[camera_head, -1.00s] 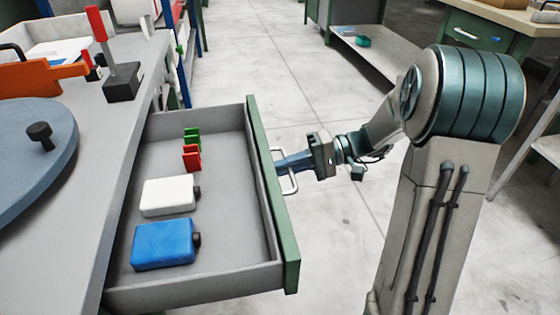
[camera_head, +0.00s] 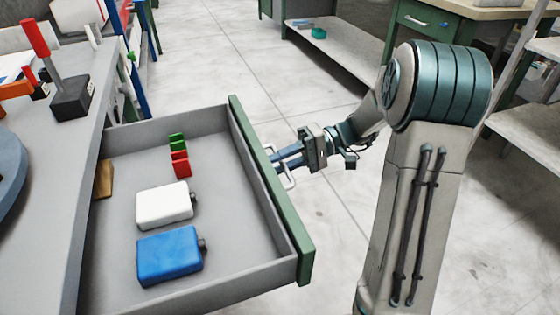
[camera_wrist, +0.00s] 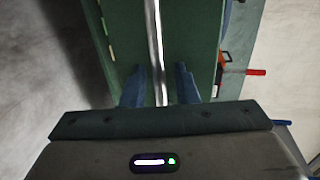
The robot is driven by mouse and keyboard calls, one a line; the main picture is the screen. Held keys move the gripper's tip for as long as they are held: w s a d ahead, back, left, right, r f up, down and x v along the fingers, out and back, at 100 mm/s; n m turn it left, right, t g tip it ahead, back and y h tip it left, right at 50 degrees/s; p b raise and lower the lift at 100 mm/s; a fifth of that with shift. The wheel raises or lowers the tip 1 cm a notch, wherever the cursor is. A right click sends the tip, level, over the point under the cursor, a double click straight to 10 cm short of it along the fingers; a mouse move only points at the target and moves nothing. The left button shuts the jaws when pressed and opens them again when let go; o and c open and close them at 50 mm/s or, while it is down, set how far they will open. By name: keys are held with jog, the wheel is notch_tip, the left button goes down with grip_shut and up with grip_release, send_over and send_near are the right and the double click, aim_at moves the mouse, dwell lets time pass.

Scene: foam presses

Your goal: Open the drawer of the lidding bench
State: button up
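The drawer (camera_head: 226,281) of the grey bench (camera_head: 62,150) is pulled well out, with its green front (camera_head: 272,190) toward my arm. In it lie a blue flask (camera_head: 168,256), a white flask (camera_head: 163,206), red and green clips (camera_head: 181,164) and a brown block (camera_head: 104,178). My gripper (camera_head: 277,160) is at the drawer's metal handle (camera_head: 290,181). In the wrist view the handle bar (camera_wrist: 154,35) runs between the two blue fingers (camera_wrist: 160,78), with a gap on each side. The gripper is open around the handle and seems not to squeeze it.
A lever tool with a red grip (camera_head: 36,38) and a blue round plate (camera_head: 8,175) are on the bench top. A green bench (camera_head: 425,22) and a shelf (camera_head: 335,45) stand at the back right. The floor (camera_head: 250,70) between is clear.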

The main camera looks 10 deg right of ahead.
jog(key=p+v, duration=0.3)
jog(key=v, duration=1)
jog(key=shift+d+p, duration=0.4)
jog(key=shift+w, duration=0.1)
